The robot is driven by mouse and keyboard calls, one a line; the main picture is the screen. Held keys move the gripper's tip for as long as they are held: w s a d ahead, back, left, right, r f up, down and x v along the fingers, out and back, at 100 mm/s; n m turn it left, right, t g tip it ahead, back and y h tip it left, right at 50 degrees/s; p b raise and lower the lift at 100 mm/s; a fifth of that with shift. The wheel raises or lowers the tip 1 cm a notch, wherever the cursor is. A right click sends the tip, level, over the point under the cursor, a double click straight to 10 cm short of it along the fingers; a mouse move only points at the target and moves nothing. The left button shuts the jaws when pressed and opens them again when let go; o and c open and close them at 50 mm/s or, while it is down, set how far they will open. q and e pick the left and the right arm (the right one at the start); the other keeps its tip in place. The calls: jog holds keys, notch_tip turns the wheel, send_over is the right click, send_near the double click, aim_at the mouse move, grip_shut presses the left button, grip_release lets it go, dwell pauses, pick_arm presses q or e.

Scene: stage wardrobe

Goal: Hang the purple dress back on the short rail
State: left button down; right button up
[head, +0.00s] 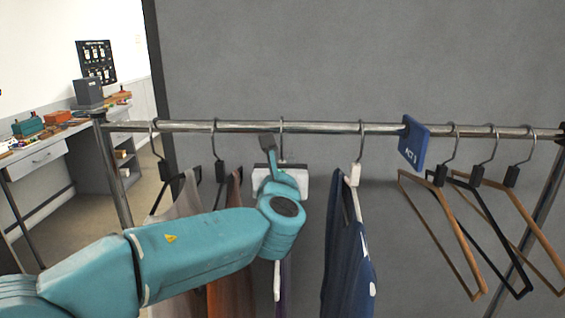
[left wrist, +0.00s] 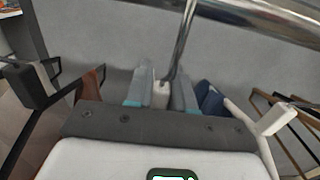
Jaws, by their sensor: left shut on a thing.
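The purple dress (head: 287,287) shows as a narrow strip below my left arm; most of it is hidden behind the arm. My left gripper (head: 277,165) is just under the short rail (head: 330,127), shut on the white neck of the dress's hanger (left wrist: 161,95). In the left wrist view the neck sits between the two grey fingers. The hanger's metal hook (head: 282,127) reaches up to the rail and appears looped over it; I cannot tell whether the rail bears its weight. My right gripper is not in view.
A grey-white garment (head: 185,205) and a rust-brown one (head: 228,260) hang left of my gripper. A blue garment (head: 347,260) hangs to the right, then a blue divider tag (head: 413,142) and several empty hangers (head: 440,225). A workbench (head: 40,157) stands at far left.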

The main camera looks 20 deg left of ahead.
pick_arm(q)
jog(key=shift+r, duration=0.1)
jog(key=c, duration=0.9)
grip_release()
jog(key=shift+s, duration=0.1)
jog(key=shift+s+d, duration=0.1)
jog(key=shift+s, duration=0.15)
jog(key=b+v, duration=0.4)
jog(key=v, duration=1.1)
jog(key=shift+s+d, duration=0.1)
jog(key=shift+s, duration=0.25)
jog(key=shift+s, duration=0.1)
